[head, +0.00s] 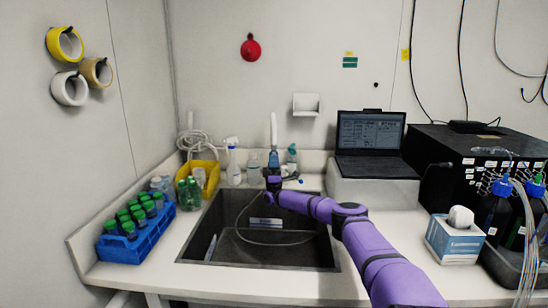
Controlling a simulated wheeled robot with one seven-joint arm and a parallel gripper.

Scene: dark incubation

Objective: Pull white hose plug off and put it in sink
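My purple arm reaches in from the lower right, and my gripper (273,184) is at the back edge of the dark sink (210,225). It is just below a blue fitting with a white upright top (273,130). My fingers are too small and dark to tell whether they are open or shut, or whether anything is between them. A thin grey hose (238,225) loops down into the sink basin from near my gripper. I cannot make out the white hose plug; it may be hidden by my gripper. A small white-and-blue item (265,222) shows inside the sink.
A blue rack of green-capped bottles (135,248) stands left of the sink. A yellow bin (207,168), a spray bottle (233,170) and other bottles line the back. A laptop (371,140), tissue box (452,242) and dark blue-capped bottles (494,215) are at right.

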